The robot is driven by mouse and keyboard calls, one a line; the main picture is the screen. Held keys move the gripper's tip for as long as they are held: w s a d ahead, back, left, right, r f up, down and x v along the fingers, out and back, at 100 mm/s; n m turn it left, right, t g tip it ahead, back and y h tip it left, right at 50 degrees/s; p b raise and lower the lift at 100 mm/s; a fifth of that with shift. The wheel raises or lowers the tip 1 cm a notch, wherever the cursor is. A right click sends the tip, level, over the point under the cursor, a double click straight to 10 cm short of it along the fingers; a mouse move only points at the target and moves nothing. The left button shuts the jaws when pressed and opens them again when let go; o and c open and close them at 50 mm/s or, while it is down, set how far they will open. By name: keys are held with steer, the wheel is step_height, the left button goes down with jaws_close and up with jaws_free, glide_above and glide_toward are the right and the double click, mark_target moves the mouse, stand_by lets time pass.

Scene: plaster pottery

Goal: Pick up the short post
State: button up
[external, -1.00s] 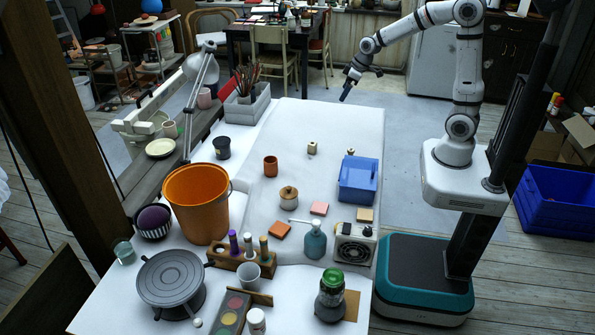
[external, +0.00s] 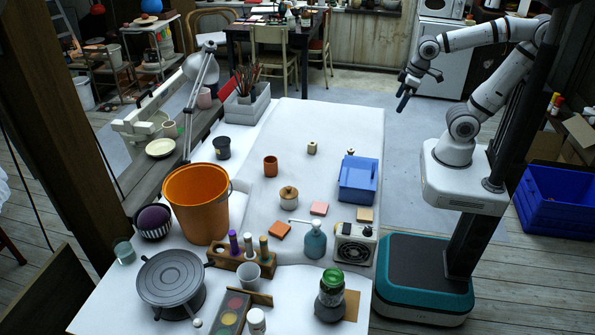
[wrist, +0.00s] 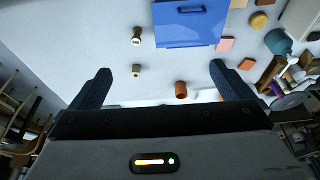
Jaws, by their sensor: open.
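Two small wooden posts stand on the far part of the white table. One post (external: 312,147) is in the open, right of the orange cup, and shows in the wrist view (wrist: 136,71) as the shorter-looking one. The other post (external: 350,152) is partly hidden behind the blue bin; in the wrist view it (wrist: 136,36) looks longer. I cannot tell for certain which is the short post. My gripper (external: 404,98) is raised beyond the table's right edge, apart from both. In the wrist view its fingers (wrist: 160,70) are spread and empty.
The blue bin (external: 358,182) stands near the table's right edge, close to the posts. The far part of the table (external: 335,118) is clear.

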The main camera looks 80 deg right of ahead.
steer(key=shift+s, duration=0.1)
steer(key=c, duration=0.9)
steer(key=m+g+b, duration=0.2)
steer(key=g+b, duration=0.1)
glide_above(312, 143)
steer(key=f, duration=2.5)
steer(key=shift+s+a+f, duration=0.15)
steer(key=shift+s+f, duration=0.1)
steer(key=shift+f, duration=0.1)
steer(key=shift+w+f+p, duration=0.15)
steer(key=shift+f+p, duration=1.1)
steer(key=shift+f, duration=2.8)
